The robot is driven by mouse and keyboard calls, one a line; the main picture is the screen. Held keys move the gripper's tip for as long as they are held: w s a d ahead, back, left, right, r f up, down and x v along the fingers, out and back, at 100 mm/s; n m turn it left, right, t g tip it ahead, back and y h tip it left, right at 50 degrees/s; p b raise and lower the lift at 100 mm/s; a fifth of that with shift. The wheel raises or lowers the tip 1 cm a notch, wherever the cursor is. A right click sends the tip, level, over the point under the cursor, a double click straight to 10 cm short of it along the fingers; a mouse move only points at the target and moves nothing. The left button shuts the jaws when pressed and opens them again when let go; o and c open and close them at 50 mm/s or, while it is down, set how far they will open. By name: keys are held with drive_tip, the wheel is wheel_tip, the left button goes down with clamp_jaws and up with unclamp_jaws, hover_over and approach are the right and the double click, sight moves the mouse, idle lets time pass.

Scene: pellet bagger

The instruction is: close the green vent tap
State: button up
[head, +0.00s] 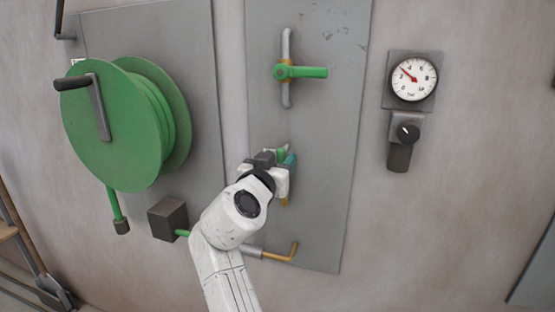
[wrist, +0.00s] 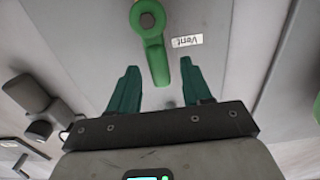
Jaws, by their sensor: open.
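The green vent tap (wrist: 149,28) shows in the wrist view, with a round hub at the top and its lever hanging towards my gripper. A white "Vent" label, upside down there, is beside it. My gripper (wrist: 160,68) is open, with its two teal fingers apart and the lever's end between their tips in the picture. Clear gaps show on both sides; I cannot tell the depth. In the head view my gripper (head: 281,161) is at the lower middle of the grey panel and hides most of this tap; only a bit of green shows.
Another green-handled tap (head: 305,72), its lever level, is on a vertical pipe higher on the panel (head: 327,180). A green hose reel (head: 105,140) with a crank is at the left. A gauge (head: 414,78) and black knob (head: 408,132) are at the right. A brass-coloured bent pipe (head: 284,256) is below.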

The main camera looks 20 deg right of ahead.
drive_tip(key=shift+c, duration=0.2)
clamp_jaws()
idle(0.3)
